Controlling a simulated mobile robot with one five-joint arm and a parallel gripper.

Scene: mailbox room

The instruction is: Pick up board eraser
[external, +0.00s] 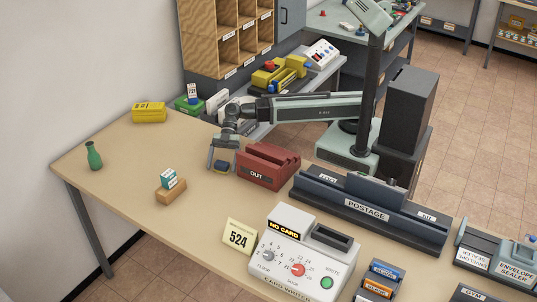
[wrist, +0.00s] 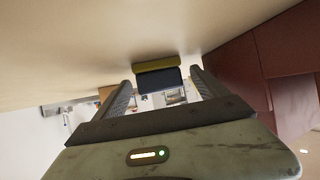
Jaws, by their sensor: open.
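The board eraser, a small block with a dark blue part and a yellow part, lies on the table beside the red OUT box; the eraser (external: 223,168) is partly hidden by my gripper in the external view. My gripper (external: 222,158) is open, right at the eraser. In the wrist view, which shows the table at the top, the eraser (wrist: 159,79) appears centred ahead, in the gap between the two fingertips of my gripper (wrist: 162,82). I cannot tell whether the fingers touch it.
The red OUT box (external: 267,167) stands close on the right; its red side (wrist: 280,60) shows in the wrist view. A wooden block with a small box (external: 170,188), a green bottle (external: 94,156) and a yellow box (external: 149,112) stand leftward. The table (external: 120,180) between them is clear.

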